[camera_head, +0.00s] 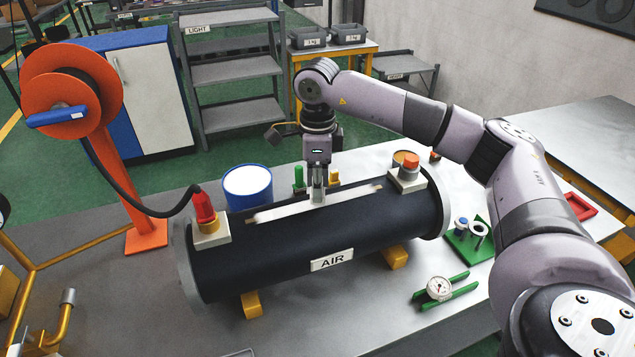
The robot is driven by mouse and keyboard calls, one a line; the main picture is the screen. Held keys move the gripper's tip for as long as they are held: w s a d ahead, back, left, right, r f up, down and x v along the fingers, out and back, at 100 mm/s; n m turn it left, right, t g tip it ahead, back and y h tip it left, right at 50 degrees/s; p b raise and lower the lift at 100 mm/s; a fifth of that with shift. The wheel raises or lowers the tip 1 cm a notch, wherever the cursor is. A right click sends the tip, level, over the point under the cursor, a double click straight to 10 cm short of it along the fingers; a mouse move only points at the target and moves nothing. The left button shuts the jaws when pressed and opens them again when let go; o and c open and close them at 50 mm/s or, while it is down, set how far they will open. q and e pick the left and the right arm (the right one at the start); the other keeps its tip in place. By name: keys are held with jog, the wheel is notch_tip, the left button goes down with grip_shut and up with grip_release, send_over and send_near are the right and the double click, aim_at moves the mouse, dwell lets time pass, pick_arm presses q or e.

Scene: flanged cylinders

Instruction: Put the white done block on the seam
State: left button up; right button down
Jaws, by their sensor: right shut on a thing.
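The dark cylinder with an AIR label (315,255) lies across the table with a flange at each end. The seam shows as a long pale strip (280,212) along its top. My right gripper (318,196) points down over the middle of this strip. It is shut on a small pale piece, which I take for the white done block; the fingers hide most of it. I cannot tell whether the piece touches the strip. My left gripper is not in view.
A red-topped fitting (205,212) with a black hose stands on the cylinder's left, an orange-capped one (410,168) on its right. Behind are a blue can (248,187) and a green fitting (298,177). A gauge (439,287) lies in front on the right.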

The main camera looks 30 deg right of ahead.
jog(key=shift+f+b, duration=0.55)
jog(key=shift+f, duration=0.15)
jog(key=c, duration=1.1)
grip_release()
jog(key=shift+r, duration=0.1)
notch_tip(320, 180, up, 12)
jog(key=shift+f, duration=0.1)
